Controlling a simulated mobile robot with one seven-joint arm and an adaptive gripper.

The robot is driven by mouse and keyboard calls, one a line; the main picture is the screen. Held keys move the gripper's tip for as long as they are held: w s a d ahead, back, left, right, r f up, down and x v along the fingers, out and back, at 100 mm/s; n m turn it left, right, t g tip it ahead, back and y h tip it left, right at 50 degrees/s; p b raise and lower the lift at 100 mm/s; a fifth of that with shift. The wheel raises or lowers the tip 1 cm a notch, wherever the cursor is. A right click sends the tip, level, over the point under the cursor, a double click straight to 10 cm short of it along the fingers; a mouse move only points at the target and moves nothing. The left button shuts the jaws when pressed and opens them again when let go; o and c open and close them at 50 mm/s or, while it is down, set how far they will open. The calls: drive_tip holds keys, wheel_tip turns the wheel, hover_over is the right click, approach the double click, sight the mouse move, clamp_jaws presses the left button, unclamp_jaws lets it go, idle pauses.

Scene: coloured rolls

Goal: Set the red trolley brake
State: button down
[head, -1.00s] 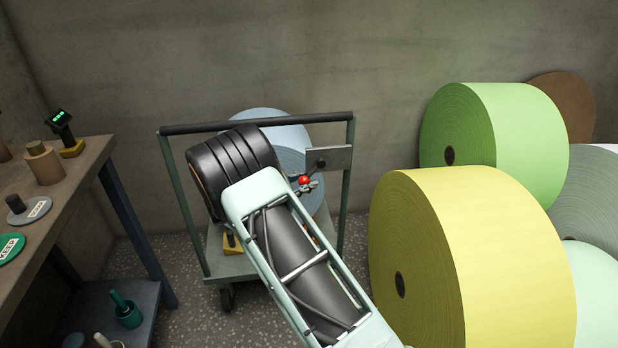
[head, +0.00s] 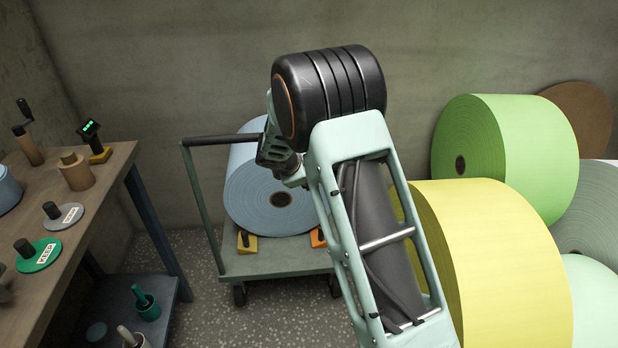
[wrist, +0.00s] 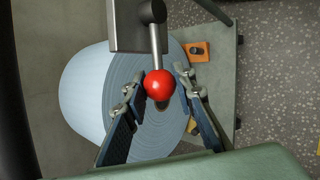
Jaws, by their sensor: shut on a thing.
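The red ball knob (wrist: 159,85) of the trolley brake is in the middle of the wrist view, on a metal lever (wrist: 155,45) that runs up to a grey plate (wrist: 135,25). My gripper (wrist: 160,88) has one finger on each side of the knob and is shut on it. The exact contact is hard to see. The trolley (head: 275,262) stands by the wall in the head view, its plate, knob and lever hidden behind my arm. My fingertips are hidden there too.
A workbench (head: 100,205) stands at left. Large yellow (head: 510,250) and green (head: 525,140) rolls crowd the right. Bare floor shows between bench and trolley.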

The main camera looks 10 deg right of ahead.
drive_tip(key=shift+a+r+y, duration=0.1)
drive_tip(key=shift+r+y, duration=0.25)
drive_tip(key=shift+y, duration=0.05)
drive_tip(key=c, duration=1.6)
unclamp_jaws()
drive_tip(key=v, duration=1.2)
